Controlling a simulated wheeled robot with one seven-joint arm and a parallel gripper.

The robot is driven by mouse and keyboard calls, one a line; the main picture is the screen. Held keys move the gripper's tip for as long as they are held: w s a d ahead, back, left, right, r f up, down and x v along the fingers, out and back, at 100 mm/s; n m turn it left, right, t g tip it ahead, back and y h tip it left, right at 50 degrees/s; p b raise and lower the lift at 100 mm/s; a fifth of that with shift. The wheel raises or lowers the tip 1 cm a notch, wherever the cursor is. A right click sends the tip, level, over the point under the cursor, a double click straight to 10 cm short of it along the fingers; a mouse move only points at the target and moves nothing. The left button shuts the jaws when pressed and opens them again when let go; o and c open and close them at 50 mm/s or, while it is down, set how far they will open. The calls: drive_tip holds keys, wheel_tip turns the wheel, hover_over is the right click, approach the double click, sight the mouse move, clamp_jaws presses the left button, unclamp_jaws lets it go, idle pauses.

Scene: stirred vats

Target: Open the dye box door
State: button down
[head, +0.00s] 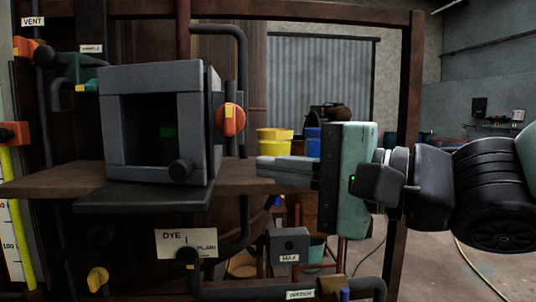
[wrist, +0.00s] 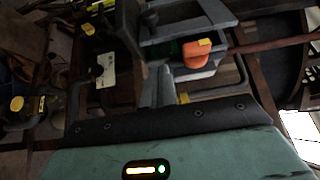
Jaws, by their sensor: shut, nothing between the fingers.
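The grey dye box (head: 150,78) stands on a brown shelf at the left of the head view. Its front is open, and a green thing (head: 168,132) shows in the dark inside. A dark flat panel (head: 140,196), which looks like its door, lies lowered in front of the box's bottom edge. A dark round knob (head: 181,170) shows at the lower right front. My gripper (head: 262,168) is shut and empty, pointing left, to the right of the box and apart from it. In the wrist view, my shut fingers (wrist: 162,82) point towards the grey box (wrist: 185,25).
An orange valve handle (head: 230,119) sits right beside the box, also in the wrist view (wrist: 197,53). The brown shelf (head: 40,186) runs under the box. Dark pipes and a DYE label (head: 186,243) are below. A yellow bucket (head: 275,141) stands behind my gripper.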

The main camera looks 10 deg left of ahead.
drive_tip(key=p+x, duration=0.2)
drive_tip(key=x, duration=0.7)
drive_tip(key=shift+s, duration=0.2)
